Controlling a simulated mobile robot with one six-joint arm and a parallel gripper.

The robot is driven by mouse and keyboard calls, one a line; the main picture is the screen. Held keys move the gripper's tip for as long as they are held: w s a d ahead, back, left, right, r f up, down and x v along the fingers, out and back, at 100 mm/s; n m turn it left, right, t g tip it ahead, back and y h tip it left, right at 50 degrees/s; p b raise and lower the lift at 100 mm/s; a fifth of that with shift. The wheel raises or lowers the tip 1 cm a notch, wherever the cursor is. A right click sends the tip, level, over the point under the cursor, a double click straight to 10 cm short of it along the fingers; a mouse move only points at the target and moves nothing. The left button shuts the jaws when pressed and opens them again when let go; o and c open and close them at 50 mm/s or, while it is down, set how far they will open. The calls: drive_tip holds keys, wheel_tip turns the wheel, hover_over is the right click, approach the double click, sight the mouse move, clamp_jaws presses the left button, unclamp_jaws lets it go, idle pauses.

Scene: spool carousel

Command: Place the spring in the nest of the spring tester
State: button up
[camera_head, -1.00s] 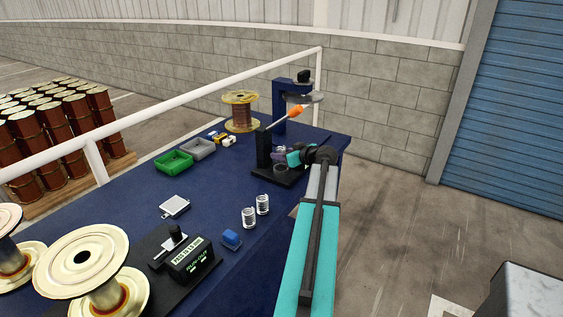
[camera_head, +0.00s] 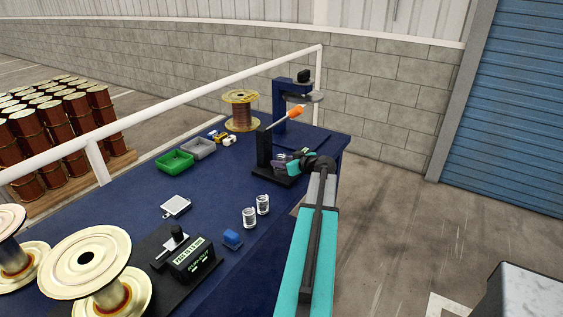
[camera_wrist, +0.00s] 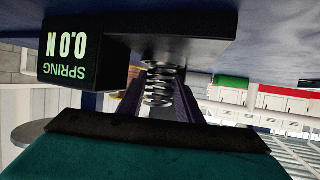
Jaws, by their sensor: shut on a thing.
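The spring tester (camera_head: 264,150) is a black stand with an orange-handled lever at the far right of the blue table. In the wrist view, which is upside down, its display box (camera_wrist: 75,52) reads "SPRING 0.0 N" beside its black base (camera_wrist: 185,45). My gripper (camera_head: 284,159) is at the tester, just above its base. In the wrist view my gripper (camera_wrist: 160,90) is shut on a coiled metal spring (camera_wrist: 159,92), held between the two fingers, one end close to the base. I cannot tell if it touches. The nest is hidden.
Two more springs (camera_head: 249,217) stand near the table's front edge by a blue block (camera_head: 232,238). A green bin (camera_head: 174,162) and grey bin (camera_head: 198,148) lie left of the tester. A dark blue press (camera_head: 281,100) and a copper spool (camera_head: 241,110) stand behind.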

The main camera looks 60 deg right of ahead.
drive_tip(key=shift+f+b, duration=0.15)
drive_tip(key=shift+b, duration=0.2)
drive_tip(key=o, duration=0.8)
drive_tip(key=shift+c, duration=0.2)
drive_tip(key=shift+r+p, duration=0.25)
drive_tip(key=shift+p, duration=0.15)
drive_tip(key=shift+s+a, duration=0.1)
drive_tip(key=shift+s, duration=0.2)
drive_tip(key=b+v, duration=0.3)
drive_tip(key=v, duration=0.8)
drive_tip(key=shift+s, duration=0.2)
drive_tip(key=shift+r, duration=0.1)
